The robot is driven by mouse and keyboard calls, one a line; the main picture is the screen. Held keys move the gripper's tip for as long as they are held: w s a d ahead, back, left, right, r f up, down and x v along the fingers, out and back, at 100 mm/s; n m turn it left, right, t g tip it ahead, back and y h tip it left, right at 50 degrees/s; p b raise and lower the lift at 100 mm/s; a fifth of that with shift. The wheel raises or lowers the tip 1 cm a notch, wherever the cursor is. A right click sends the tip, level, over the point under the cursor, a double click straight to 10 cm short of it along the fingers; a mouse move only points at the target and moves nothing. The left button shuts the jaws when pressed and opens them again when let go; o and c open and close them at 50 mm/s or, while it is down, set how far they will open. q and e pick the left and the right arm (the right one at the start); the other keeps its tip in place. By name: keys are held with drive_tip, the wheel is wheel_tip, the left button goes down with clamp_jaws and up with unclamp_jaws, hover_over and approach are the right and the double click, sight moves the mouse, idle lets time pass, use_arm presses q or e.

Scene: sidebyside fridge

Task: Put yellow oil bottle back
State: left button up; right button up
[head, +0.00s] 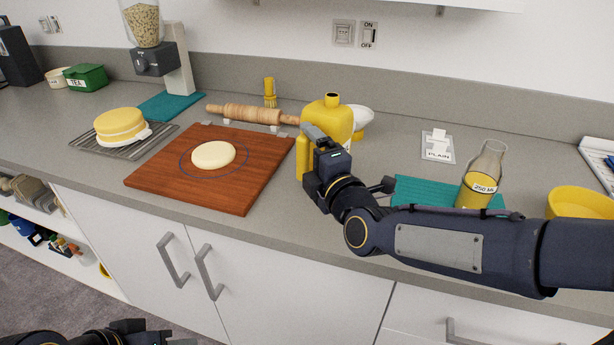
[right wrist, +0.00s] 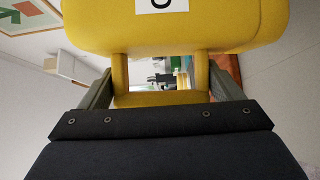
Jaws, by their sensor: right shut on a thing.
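The yellow oil bottle (head: 335,114) is a jug with a dark cap and a side handle, upright just right of the wooden board. My right gripper (head: 314,150) is shut on its handle. The arm hides its lower part, so I cannot tell whether its base touches the counter. In the right wrist view the yellow body (right wrist: 180,28) fills the top, with the handle (right wrist: 160,98) between the two fingers. My left gripper (head: 130,328) is low at the bottom left edge, away from the counter; its jaws are unclear.
The wooden board (head: 258,178) holds a round of dough. A rolling pin (head: 245,113) and a yellow brush (head: 269,92) lie behind. A white-and-yellow object (head: 361,120) is close behind the bottle. A beaker (head: 481,178) on a teal mat (head: 420,188) and a yellow bowl (head: 580,203) stand right.

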drive_tip(key=shift+w+a+f, duration=0.15)
drive_tip(key=shift+w+f, duration=0.15)
drive_tip(key=shift+f, duration=0.05)
drive_tip(key=f, duration=0.2)
drive_tip(key=f+b, duration=0.1)
drive_tip(key=shift+w+a+f, duration=0.2)
drive_tip(key=shift+w+f, duration=0.15)
drive_tip(key=shift+w, duration=0.05)
drive_tip(key=o, duration=0.9)
